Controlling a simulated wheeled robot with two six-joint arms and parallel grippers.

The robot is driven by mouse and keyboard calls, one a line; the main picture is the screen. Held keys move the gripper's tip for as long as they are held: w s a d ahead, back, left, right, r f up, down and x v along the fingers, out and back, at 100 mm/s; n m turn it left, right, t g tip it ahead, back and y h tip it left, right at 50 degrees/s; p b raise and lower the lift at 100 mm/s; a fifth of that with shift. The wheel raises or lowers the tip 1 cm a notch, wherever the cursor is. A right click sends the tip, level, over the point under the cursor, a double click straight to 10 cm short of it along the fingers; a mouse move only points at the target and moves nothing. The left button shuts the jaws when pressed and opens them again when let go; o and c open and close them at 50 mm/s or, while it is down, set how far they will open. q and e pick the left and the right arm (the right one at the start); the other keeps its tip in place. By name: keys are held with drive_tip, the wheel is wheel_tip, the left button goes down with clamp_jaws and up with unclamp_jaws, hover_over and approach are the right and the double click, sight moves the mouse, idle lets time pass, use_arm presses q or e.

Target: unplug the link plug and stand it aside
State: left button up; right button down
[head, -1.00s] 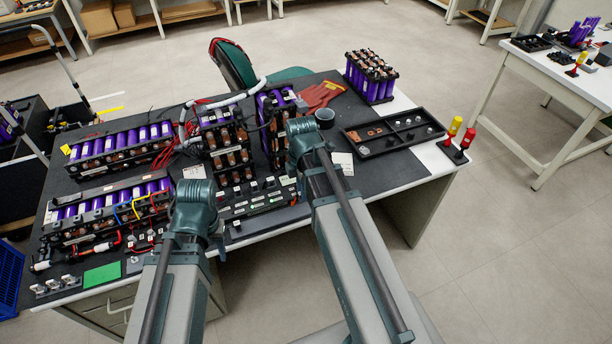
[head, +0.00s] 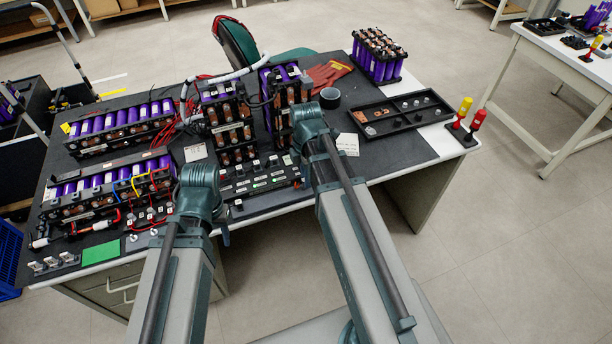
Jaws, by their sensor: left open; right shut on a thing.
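I cannot tell for sure which part is the link plug. Battery modules with purple cells and copper busbars stand on the dark mat, among them the front left module (head: 100,187) and two upright modules in the middle, one of them near my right arm (head: 283,95). A white and red connector (head: 40,242) with red leads lies at the front left module. My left arm ends in a teal wrist over the front of the table, and my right arm in another beside the upright modules. Both grippers, and anything in them, are hidden behind the arms.
A black tray (head: 437,117) with small parts lies right of my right arm. A yellow (head: 464,107) and a red (head: 477,119) handled piece stand at the right corner. A labelled terminal block (head: 258,177) lies between my arms. A dark cup (head: 330,97) stands behind the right wrist.

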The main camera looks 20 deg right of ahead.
drive_tip(key=shift+f+b, duration=0.45)
drive_tip(key=shift+f, duration=0.05)
idle(0.3)
drive_tip(key=c, duration=0.6)
unclamp_jaws()
drive_tip(key=shift+c, duration=0.2)
drive_tip(key=shift+r, duration=0.1)
wheel_tip(320, 180, up, 6)
drive_tip(key=p, duration=0.6)
